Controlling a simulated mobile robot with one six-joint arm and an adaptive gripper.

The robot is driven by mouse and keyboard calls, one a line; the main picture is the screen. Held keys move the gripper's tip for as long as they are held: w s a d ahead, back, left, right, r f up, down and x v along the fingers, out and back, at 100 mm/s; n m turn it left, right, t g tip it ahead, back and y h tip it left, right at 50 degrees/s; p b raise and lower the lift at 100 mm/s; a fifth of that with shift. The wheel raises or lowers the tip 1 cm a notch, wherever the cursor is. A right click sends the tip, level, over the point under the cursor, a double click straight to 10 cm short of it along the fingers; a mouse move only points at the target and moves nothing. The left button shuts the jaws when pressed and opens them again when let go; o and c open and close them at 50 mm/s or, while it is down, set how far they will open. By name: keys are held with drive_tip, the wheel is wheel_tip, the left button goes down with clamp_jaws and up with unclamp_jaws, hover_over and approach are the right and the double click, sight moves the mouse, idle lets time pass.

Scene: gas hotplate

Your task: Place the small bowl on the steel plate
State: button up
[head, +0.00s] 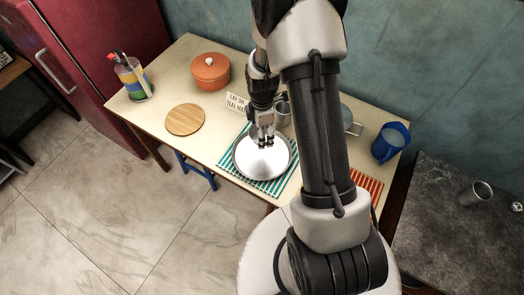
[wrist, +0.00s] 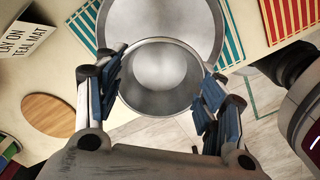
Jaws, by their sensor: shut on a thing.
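The steel plate (head: 265,172) lies on the teal striped mat (head: 227,160) on the table. It also shows at the top of the wrist view (wrist: 203,14). The small bowl (wrist: 160,98) is a round grey metal bowl, seen from its open side between my fingers in the wrist view. My gripper (head: 266,141) is shut on the bowl and points down over the plate. In the head view the bowl blends with the shiny plate, so I cannot tell whether it touches the plate.
A wooden board (head: 185,120) and an orange pot (head: 210,72) are to the left. A sign (head: 237,102) stands behind the mat, with a metal cup (head: 283,114) nearby. A red striped mat (head: 368,184) and a blue jug (head: 391,143) are to the right.

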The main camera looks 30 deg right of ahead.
sight(262, 154)
wheel_tip(262, 154, down, 11)
drive_tip(key=shift+f+b, duration=0.1)
drive_tip(key=shift+b, duration=1.15)
drive_tip(key=shift+f, duration=0.15)
drive_tip(key=o, duration=1)
drive_tip(key=shift+c, duration=0.2)
